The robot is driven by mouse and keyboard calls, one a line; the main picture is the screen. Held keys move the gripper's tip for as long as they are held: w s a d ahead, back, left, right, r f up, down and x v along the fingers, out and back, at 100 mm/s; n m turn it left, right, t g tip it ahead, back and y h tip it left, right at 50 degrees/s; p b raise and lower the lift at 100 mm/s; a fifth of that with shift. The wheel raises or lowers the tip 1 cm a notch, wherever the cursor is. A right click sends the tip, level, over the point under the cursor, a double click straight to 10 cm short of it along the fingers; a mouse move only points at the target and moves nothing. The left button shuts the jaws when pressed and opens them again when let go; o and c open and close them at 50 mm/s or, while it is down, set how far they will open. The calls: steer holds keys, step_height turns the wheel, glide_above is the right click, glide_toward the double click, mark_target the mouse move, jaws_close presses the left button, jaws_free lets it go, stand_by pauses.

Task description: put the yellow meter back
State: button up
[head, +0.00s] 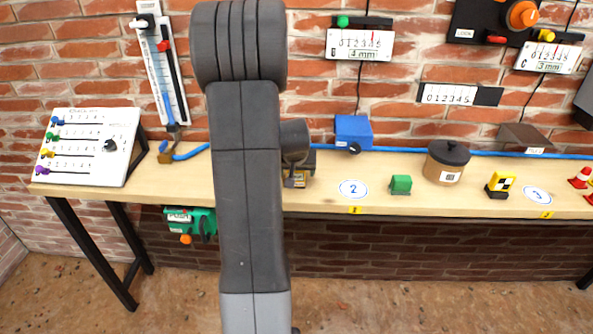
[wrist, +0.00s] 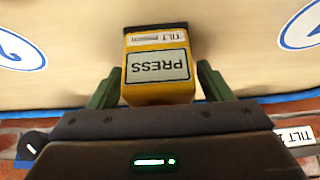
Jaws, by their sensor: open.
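The yellow meter (wrist: 158,90) is a box with a grey face reading PRESS and a TILT label, both upside down in the wrist view. It lies between the two fingers of my gripper (wrist: 156,78). The fingers are open, one on each side, with small gaps apparent; I cannot tell whether either touches it. In the head view my arm covers most of this spot, and only a small yellowish part of the meter (head: 301,179) shows beside the arm, left of the number 2 circle.
On the bench (head: 325,205) to the right are a number 2 circle (head: 353,189), a green block (head: 400,184), a brown lidded pot (head: 447,163) and a yellow block with a checker mark (head: 501,184). A blue hose (head: 400,150) runs along the back. A white panel (head: 90,146) stands left.

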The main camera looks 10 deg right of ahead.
steer(key=v, duration=1.2)
steer(key=x, duration=1.2)
steer(key=shift+f, duration=0.1)
steer(key=shift+b, duration=0.3)
